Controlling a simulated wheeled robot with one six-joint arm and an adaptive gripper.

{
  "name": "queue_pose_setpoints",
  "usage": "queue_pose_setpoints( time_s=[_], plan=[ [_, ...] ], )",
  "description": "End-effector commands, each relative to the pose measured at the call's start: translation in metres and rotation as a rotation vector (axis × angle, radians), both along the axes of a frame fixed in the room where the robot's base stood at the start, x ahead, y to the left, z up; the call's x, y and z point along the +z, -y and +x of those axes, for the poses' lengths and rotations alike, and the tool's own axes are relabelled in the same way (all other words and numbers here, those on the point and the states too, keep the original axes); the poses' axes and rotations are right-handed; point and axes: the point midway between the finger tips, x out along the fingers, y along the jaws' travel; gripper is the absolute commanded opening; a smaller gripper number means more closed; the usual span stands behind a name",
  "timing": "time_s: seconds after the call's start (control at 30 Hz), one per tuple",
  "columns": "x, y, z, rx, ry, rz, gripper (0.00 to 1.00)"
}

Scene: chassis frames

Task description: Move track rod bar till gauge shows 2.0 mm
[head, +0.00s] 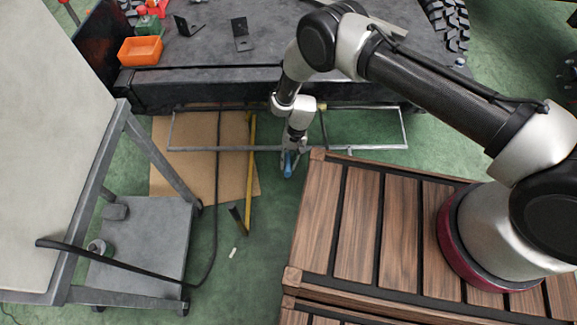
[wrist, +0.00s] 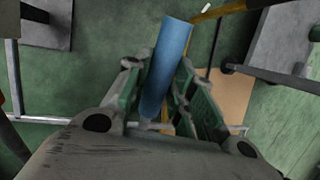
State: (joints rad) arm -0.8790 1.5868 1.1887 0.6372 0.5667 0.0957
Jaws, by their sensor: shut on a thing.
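My gripper (head: 291,168) reaches down in front of the dark chassis frame (head: 230,90). Its jaws are shut on a blue cylindrical grip (head: 288,161). In the wrist view the blue grip (wrist: 166,65) stands tilted between the two green-padded fingers. A thin silver bar (head: 355,148) runs left to right beneath the chassis, right at the gripper. Whether the blue grip is fixed to this bar is hidden by my fingers. A yellow bar (head: 250,165) lies just left of the gripper. No gauge reading can be made out.
A grey trolley (head: 140,235) with a black lever (head: 110,262) stands at left. An orange bin (head: 141,50) and black brackets (head: 241,33) sit on the chassis. A slatted wooden platform (head: 355,230) is at right.

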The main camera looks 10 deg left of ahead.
Motion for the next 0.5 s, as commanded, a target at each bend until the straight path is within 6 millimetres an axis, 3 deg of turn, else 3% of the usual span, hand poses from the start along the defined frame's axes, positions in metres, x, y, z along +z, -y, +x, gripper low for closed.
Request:
queue_pose_setpoints(
  time_s=[0.17,0.2,0.3,0.5],
  plan=[
    [0.0005,-0.0018,0.0014,-0.001,0.005,0.003,0.00],
    [0.0004,-0.0018,0.0014,0.000,0.005,0.003,0.26],
    [0.0002,-0.0015,0.0011,0.000,0.005,0.003,0.44],
    [-0.0005,-0.0008,0.0004,0.000,0.003,0.002,0.46]
  ],
)
